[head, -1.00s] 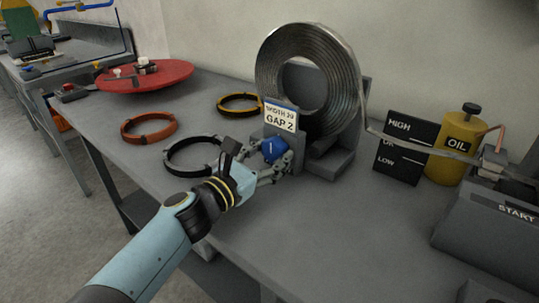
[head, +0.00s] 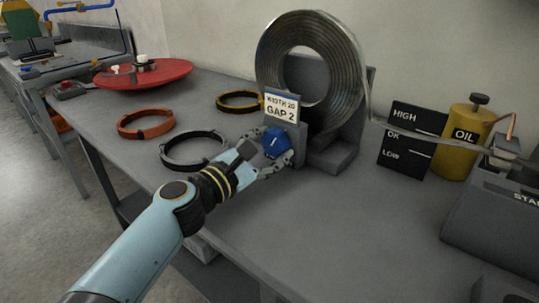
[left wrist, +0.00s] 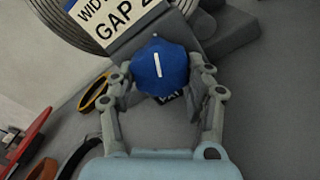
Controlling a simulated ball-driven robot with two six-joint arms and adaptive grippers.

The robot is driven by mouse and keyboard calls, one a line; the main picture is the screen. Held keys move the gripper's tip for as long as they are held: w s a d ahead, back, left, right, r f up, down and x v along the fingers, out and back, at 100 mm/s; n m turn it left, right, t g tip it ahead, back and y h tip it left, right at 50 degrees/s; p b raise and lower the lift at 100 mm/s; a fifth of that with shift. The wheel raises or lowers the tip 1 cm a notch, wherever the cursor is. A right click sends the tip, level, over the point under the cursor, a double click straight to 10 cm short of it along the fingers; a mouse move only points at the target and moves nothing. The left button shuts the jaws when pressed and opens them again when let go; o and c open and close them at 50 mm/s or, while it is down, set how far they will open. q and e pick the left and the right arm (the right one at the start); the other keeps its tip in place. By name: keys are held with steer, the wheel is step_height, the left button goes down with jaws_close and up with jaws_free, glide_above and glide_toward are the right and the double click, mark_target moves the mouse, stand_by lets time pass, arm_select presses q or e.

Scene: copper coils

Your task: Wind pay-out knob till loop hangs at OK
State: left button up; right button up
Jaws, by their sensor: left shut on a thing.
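The blue pay-out knob (head: 275,143) sits on a grey block below a sign reading GAP 2 (head: 281,107). My left gripper (head: 277,148) is shut around it. In the left wrist view the knob (left wrist: 160,66) is between both fingers, its white mark nearly upright. The steel coil (head: 268,62) stands upright behind. Its strip (head: 463,146) runs right, across the black level board (head: 408,163) marked HIGH, OK, LOW. The strip crosses near OK, sloping down to the right; its exact level is hard to tell. My right gripper is out of view.
A yellow oil can (head: 456,155) stands right of the board, beside a grey machine (head: 487,222) with a START label. Black, orange and yellow rings (head: 146,124) and a red turntable (head: 143,78) lie left. The front tabletop is clear.

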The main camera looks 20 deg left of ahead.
arm_select(q)
steer(key=m+b, duration=0.2)
steer(key=m, duration=0.3)
steer(key=shift+b, duration=0.3)
steer(key=shift+m, duration=0.3)
steer(key=o, duration=1.2)
steer(key=shift+a, duration=0.1)
steer(key=v, duration=1.2)
steer(key=shift+r, duration=0.1)
